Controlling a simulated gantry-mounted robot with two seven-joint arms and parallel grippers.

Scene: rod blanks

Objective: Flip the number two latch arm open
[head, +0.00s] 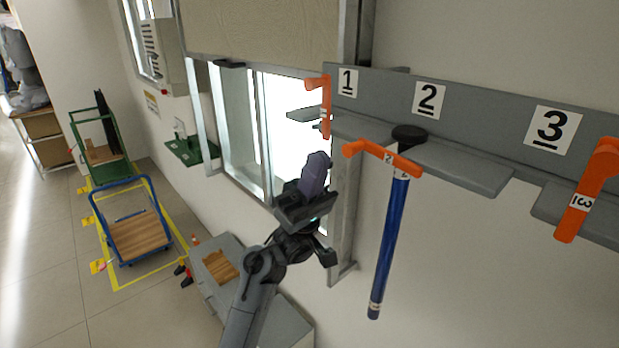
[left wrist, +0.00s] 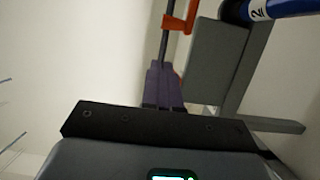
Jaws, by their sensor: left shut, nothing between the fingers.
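The number two latch arm (head: 405,165) is an orange bar below the "2" plate (head: 429,97). It lies across the top of a hanging blue rod (head: 388,250), with an upturned end at its left. My left gripper (head: 318,160) is to the left of this latch arm, apart from it, its purple fingers together and empty, pointing up. In the left wrist view the fingers (left wrist: 163,88) are shut near a grey ledge (left wrist: 212,65). The blue rod's end (left wrist: 285,8) shows there at the top right. An orange part (left wrist: 178,24) lies beyond the fingers; which latch it belongs to is unclear. My right gripper is not in view.
The number one latch arm (head: 325,100) hangs at the left end of the grey rack (head: 480,105). The number three latch arm (head: 590,190) is at the far right. A window (head: 245,130) is behind my gripper. Carts (head: 135,235) stand on the floor at left.

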